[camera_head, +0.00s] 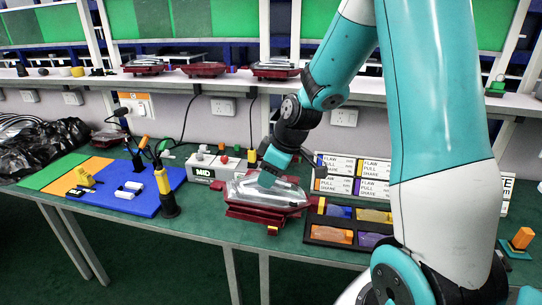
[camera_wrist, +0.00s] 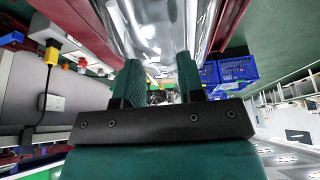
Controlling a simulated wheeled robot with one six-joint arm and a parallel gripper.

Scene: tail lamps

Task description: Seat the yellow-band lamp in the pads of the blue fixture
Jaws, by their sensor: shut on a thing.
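A lamp (camera_head: 268,192) with a clear lens and a dark red body is at the middle of the green bench in the head view. A small yellow patch shows at its front lower edge. My gripper (camera_head: 268,178) is over the lens from above, shut on the lamp. In the wrist view the clear lens (camera_wrist: 165,28) lies between and beyond the two green fingers (camera_wrist: 160,85). Whether the lamp touches the bench is unclear. A blue panel (camera_head: 145,208) at the left bears white pad-like pieces (camera_head: 130,189) and yellow and black parts; it appears to be the blue fixture.
A black tray (camera_head: 325,233) with coloured blocks is right of the lamp. A white box marked MID (camera_head: 203,173) is behind it. A black and yellow post (camera_head: 168,204) stands at the blue panel's right side. Other lamps (camera_head: 203,70) lie on the shelf.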

